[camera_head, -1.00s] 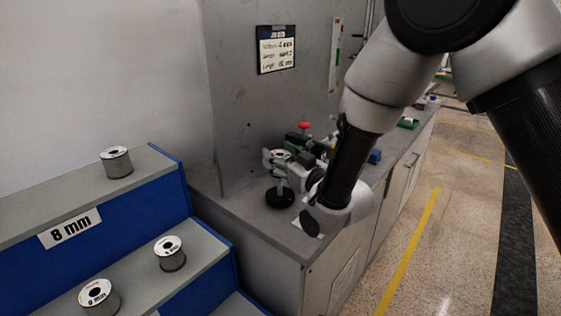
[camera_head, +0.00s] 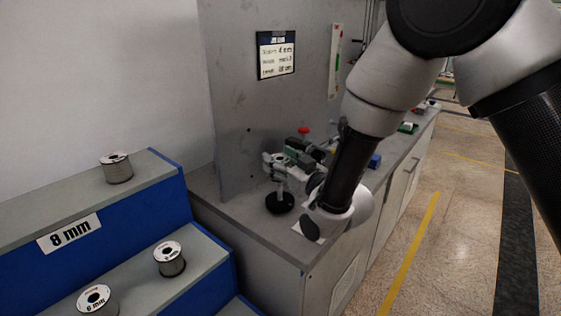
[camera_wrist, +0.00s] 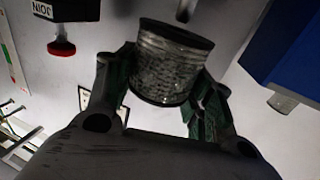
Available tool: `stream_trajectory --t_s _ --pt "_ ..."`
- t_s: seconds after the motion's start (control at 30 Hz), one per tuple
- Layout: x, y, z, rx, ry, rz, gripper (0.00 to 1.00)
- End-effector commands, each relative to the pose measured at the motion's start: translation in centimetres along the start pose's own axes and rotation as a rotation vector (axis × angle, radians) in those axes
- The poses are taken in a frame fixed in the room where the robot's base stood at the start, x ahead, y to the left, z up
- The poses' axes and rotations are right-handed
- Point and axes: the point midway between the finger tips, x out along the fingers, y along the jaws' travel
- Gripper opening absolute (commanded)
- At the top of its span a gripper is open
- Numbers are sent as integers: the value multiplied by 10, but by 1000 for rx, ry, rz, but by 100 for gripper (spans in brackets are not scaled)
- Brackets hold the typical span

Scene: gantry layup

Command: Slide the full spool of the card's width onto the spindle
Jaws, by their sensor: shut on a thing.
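My gripper (camera_wrist: 172,72) is shut on a wire-wound spool (camera_wrist: 170,65) with dark rims, held between its green-padded fingers. The wrist view is roughly upside down. In it a grey rod tip (camera_wrist: 184,9), apparently the spindle's, shows near the spool, apart from it. In the head view the spindle (camera_head: 281,188) stands on a round black base (camera_head: 280,204) on the bench. My gripper (camera_head: 279,160) is just above it there, partly hidden by my wrist. The card (camera_head: 276,55) hangs on the grey panel; its small writing is hard to read.
Stepped blue-sided shelves at left hold spools: one on the step labelled 8 mm (camera_head: 117,168), and two lower ones (camera_head: 170,259) (camera_head: 97,300). A red knob (camera_head: 303,130) and other bench items stand behind my gripper. The bench's front corner (camera_head: 290,250) is clear.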

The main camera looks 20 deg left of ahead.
Motion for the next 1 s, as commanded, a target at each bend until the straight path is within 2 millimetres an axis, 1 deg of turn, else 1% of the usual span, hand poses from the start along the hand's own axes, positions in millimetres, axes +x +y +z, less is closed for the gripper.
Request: stream_trajectory --t_s 0.43,1.0 --pt "0 0 0 0 2 0 14" --pt "0 0 14 0 2 0 14"
